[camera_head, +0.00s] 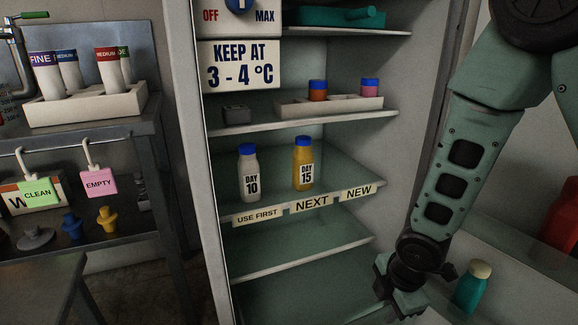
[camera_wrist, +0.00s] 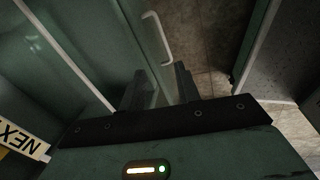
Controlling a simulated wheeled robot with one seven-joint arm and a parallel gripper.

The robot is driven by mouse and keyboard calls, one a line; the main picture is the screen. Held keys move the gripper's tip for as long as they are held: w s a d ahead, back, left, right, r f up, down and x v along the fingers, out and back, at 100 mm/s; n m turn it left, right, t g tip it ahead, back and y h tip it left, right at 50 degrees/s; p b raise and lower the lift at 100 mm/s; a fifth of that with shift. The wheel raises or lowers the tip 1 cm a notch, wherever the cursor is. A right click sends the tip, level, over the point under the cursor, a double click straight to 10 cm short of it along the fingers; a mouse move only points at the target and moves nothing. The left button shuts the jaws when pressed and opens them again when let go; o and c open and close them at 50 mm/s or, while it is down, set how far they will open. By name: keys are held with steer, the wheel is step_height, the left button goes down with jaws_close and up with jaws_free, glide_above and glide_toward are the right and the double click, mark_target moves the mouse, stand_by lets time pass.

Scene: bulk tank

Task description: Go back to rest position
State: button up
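My gripper (camera_wrist: 160,82) shows in the wrist view with its two dark fingers apart and nothing between them. In the head view my gripper (camera_head: 400,298) is low, right of the shelves of the open fridge, near the bottom edge. Its fingertips are hard to make out there. A white bottle with a blue cap marked DAY 10 (camera_head: 249,174) stands upright on a shelf above the USE FIRST label. A yellow bottle marked DAY 15 (camera_head: 303,164) stands upright near the NEXT label (camera_head: 311,203). My gripper is apart from both bottles.
A teal bottle (camera_head: 470,289) stands at lower right, close to my gripper. A tray (camera_head: 327,105) with two small jars is on the shelf above the bottles. A metal bench (camera_head: 80,137) with a tube rack stands left. The shelf below the labels (camera_head: 290,240) is bare.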

steer(key=s+a+r+m+g+p, duration=0.1)
steer(key=s+a+r+m, duration=0.4)
steer(key=s+r, duration=0.4)
steer(key=s+a+r+m+g+p, duration=0.1)
steer(key=s+a+r+m, duration=0.3)
steer(key=s+r+m, duration=0.4)
step_height(320, 180, up, 39)
steer(key=p, duration=3.7)
steer(key=shift+s+d+n, duration=0.15)
steer(key=shift+n, duration=0.15)
steer(key=shift+s, duration=0.1)
